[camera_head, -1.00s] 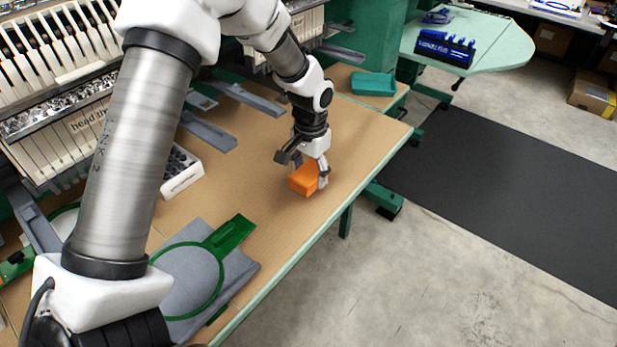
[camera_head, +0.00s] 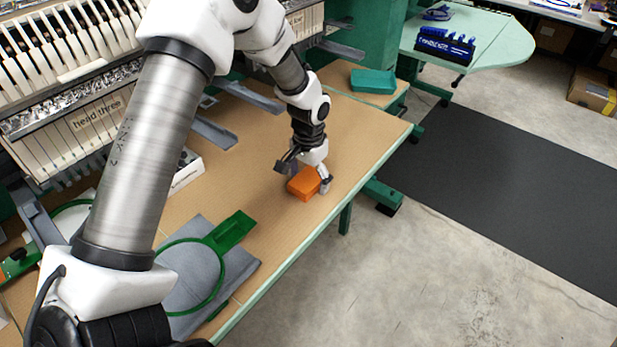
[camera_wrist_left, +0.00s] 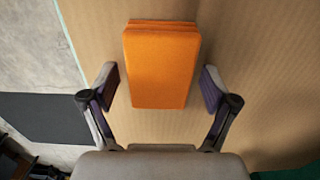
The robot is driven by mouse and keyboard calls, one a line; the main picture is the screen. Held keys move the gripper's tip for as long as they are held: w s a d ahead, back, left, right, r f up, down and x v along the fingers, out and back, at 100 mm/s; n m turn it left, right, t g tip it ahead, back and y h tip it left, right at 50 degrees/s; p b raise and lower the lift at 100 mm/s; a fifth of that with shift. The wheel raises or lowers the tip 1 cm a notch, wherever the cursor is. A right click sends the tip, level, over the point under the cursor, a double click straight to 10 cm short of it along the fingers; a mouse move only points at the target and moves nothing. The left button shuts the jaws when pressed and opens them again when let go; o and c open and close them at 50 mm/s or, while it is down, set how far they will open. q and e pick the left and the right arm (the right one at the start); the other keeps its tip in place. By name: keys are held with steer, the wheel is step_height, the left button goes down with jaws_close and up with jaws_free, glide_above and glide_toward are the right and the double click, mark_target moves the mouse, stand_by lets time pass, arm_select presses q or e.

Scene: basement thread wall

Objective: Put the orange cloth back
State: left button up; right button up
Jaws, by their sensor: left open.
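The orange cloth (camera_head: 304,184) is a folded block lying on the brown tabletop near its front edge. My left gripper (camera_head: 308,182) is open and down at the cloth. In the left wrist view the cloth (camera_wrist_left: 161,65) sits between the two fingers (camera_wrist_left: 160,88), with a gap on each side. My right gripper is not in view.
A grey garment with a green hoop (camera_head: 190,275) lies at the table's near end. A white box (camera_head: 187,172) is partly behind my arm. The embroidery machine (camera_head: 90,115) lines the back. Tabletop between the cloth and the tray is clear.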

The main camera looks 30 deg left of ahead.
mark_target(309, 178)
arm_select(q)
steer(key=shift+r, duration=0.1)
step_height(309, 178, up, 12)
steer(key=shift+r, duration=0.1)
